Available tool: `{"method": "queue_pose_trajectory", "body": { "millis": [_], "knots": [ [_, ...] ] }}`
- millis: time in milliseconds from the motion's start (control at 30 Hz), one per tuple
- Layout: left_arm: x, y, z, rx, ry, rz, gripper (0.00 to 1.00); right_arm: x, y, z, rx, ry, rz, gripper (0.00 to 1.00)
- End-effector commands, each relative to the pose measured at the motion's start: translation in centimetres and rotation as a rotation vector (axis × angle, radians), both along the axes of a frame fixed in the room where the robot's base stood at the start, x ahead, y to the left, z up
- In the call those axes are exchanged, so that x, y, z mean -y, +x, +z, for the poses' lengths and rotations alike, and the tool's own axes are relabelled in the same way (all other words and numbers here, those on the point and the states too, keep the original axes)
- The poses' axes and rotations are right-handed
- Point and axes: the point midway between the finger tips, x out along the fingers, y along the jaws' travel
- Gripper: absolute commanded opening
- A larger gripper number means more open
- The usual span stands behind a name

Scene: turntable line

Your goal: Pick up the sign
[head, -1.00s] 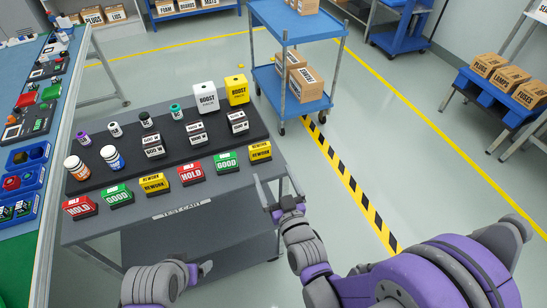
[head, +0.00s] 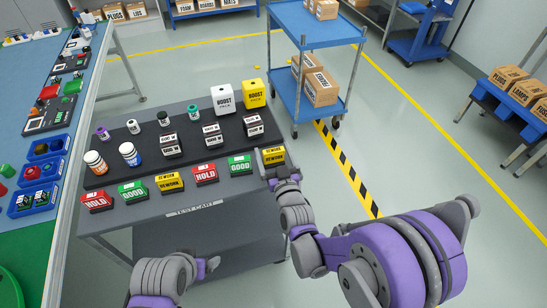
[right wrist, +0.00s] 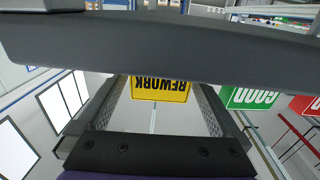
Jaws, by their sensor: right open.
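Several small tent signs stand in a row along the front of the grey test cart (head: 225,199). The yellow REWORK sign (head: 273,156) is at the right end, upright. My right gripper (head: 276,167) is open at this sign. In the right wrist view the yellow sign (right wrist: 160,88) appears upside down between the two open fingers, which do not visibly grip it. Another yellow REWORK sign (head: 169,183) stands further left, between the green GOOD sign (head: 132,192) and the red HOLD sign (head: 205,174). My left gripper (head: 208,267) is low before the cart, its jaws unclear.
A green GOOD sign (head: 240,165) stands just left of the right-end sign. Behind, a black mat (head: 190,156) holds bottles, small boxes, a white box (head: 223,100) and a yellow box (head: 254,94). A blue trolley (head: 300,100) stands behind right. Open floor lies right of the cart.

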Motion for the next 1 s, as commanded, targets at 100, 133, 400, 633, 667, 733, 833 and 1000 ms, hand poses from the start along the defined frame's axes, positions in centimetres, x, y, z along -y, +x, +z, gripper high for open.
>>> {"method": "queue_pose_trajectory", "body": {
  "millis": [100, 133, 400, 633, 667, 733, 833, 1000],
  "knots": [
    [0.0, 0.0, 0.0, 0.000, 0.000, 0.000, 0.85, 0.0, -0.1, 0.0, 0.000, 0.000, 0.000, 1.00],
    [0.0, 0.0, -0.1, 0.000, 0.000, 0.000, 0.85, 0.0, -0.1, 0.0, 0.000, 0.000, 0.000, 1.00],
    [0.0, 0.0, -0.1, 0.000, 0.000, 0.000, 0.85, 0.0, -0.1, 0.0, 0.000, 0.000, 0.000, 0.51],
    [0.0, 0.0, -0.1, 0.000, 0.000, 0.000, 0.85, 0.0, -0.1, 0.0, 0.000, 0.000, 0.000, 0.20],
    [0.0, 0.0, -0.1, 0.000, 0.000, 0.000, 0.85, 0.0, -0.1, 0.0, 0.000, 0.000, 0.000, 0.20],
    [0.0, 0.0, -0.1, 0.000, 0.000, 0.000, 0.85, 0.0, -0.1, 0.0, 0.000, 0.000, 0.000, 0.20],
    [0.0, 0.0, 0.0, 0.000, 0.000, 0.000, 0.85, 0.0, -0.1, 0.1, 0.000, 0.000, 0.000, 0.20],
    [0.0, 0.0, 0.2, 0.001, 0.000, 0.000, 0.85, 0.0, -0.1, 1.3, 0.000, 0.000, 0.000, 0.20]
  ]
}}
